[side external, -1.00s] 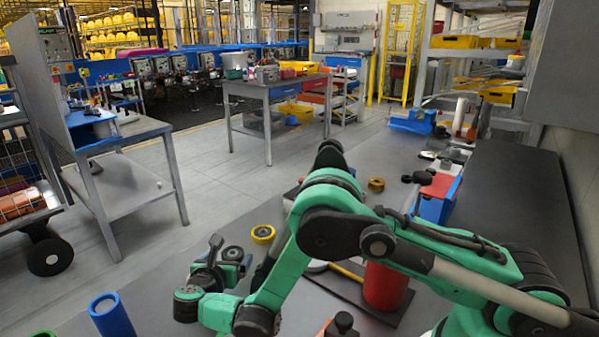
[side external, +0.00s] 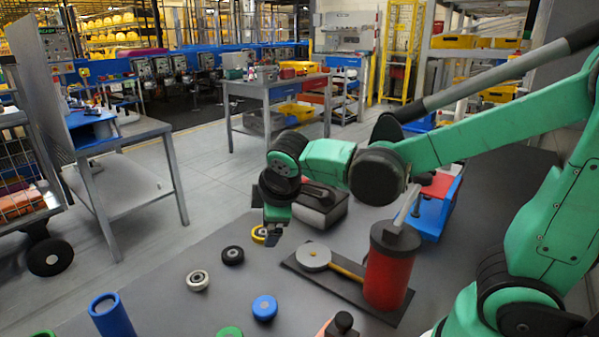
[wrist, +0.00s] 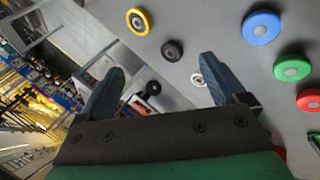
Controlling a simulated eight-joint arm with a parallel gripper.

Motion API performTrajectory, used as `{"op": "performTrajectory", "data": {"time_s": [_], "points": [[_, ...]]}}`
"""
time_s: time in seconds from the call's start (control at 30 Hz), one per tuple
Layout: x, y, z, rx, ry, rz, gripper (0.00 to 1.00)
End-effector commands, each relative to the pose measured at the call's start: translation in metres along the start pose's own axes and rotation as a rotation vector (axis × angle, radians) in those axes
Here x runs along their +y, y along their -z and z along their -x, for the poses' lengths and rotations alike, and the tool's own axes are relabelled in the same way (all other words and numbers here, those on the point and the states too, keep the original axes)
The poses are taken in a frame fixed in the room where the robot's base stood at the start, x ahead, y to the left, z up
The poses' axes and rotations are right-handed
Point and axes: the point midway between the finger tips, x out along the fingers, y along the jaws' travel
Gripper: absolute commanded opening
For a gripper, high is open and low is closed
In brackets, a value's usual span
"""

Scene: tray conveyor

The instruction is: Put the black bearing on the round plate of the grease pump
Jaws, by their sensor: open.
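The black bearing (side external: 232,255) lies flat on the grey table, between a yellow-rimmed bearing and a white one. It also shows in the wrist view (wrist: 172,50), beyond the gap between the fingers. The grease pump has a red cylinder (side external: 388,272) on a dark base. Its round grey plate (side external: 313,256) is bare, to the left of the cylinder. My gripper (side external: 273,232) is above the table, up and to the right of the black bearing, and overlaps the yellow bearing in the side view. In the wrist view my gripper (wrist: 165,66) is open and empty.
Yellow (wrist: 138,21), white (side external: 197,280), blue (side external: 265,307), green (wrist: 292,67) and red (wrist: 310,100) bearings lie around the black one. A blue cylinder (side external: 110,315) stands at the table's left. A dark grey box-like object (side external: 320,208) sits behind the plate.

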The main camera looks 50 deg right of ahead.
Motion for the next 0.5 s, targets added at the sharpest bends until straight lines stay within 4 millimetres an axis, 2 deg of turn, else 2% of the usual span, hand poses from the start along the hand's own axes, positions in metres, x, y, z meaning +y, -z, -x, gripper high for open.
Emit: {"op": "performTrajectory", "data": {"time_s": [0.03, 0.1, 0.23, 0.37, 0.4, 0.5], "points": [[-0.004, -0.012, 0.009, 0.036, 0.028, -0.136, 0.91], [-0.011, -0.022, 0.019, 0.087, 0.071, -0.326, 0.91], [-0.023, -0.035, 0.030, 0.160, 0.139, -0.619, 0.91], [-0.030, -0.041, 0.035, 0.204, 0.184, -0.802, 0.91], [-0.032, -0.042, 0.036, 0.211, 0.193, -0.834, 0.97], [-0.033, -0.043, 0.037, 0.219, 0.203, -0.874, 0.97]]}}
